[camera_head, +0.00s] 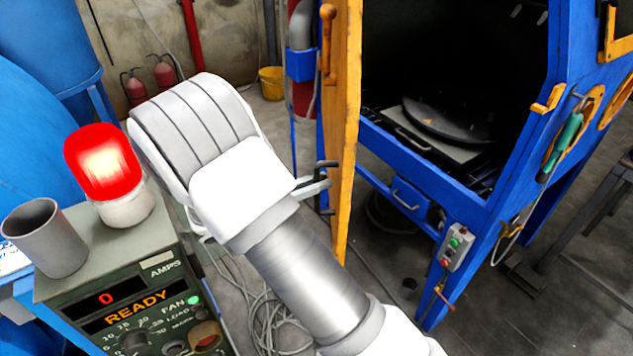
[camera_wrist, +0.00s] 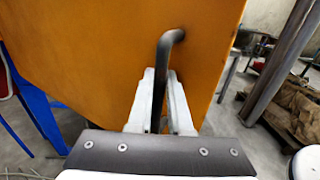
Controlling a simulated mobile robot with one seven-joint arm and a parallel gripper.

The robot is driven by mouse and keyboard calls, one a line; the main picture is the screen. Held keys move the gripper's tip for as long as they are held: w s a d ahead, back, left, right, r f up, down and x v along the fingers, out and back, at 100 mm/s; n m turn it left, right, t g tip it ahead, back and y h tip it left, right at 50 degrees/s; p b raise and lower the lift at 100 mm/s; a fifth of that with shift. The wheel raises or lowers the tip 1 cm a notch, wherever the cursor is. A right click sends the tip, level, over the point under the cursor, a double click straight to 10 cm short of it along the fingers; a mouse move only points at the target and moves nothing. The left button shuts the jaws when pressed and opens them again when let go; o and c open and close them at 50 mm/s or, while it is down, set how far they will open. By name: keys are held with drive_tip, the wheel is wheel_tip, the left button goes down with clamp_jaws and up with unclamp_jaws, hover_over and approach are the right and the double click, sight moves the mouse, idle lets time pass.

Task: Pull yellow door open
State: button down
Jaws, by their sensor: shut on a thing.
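The yellow door (camera_head: 344,110) stands swung out from the blue cabinet (camera_head: 552,110), seen nearly edge-on in the head view. In the wrist view the yellow door (camera_wrist: 110,45) fills the upper middle. Its dark bent handle (camera_wrist: 164,65) runs down between my fingers. My gripper (camera_head: 318,184) is at the door's face, shut on the handle; in the wrist view the two pale fingers of my gripper (camera_wrist: 162,100) press on it from both sides. The cabinet's dark inside is exposed, with a round turntable (camera_head: 450,118) in it.
A grey-green control box (camera_head: 120,265) with a red lamp (camera_head: 103,160) and a grey cup (camera_head: 45,237) stands close at the left. Loose cables (camera_head: 265,315) lie on the floor below my arm. A yellow bucket (camera_head: 271,83) stands at the back wall.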

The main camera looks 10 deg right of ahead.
drive_tip(key=c, duration=0.8)
unclamp_jaws()
drive_tip(key=shift+c, duration=0.2)
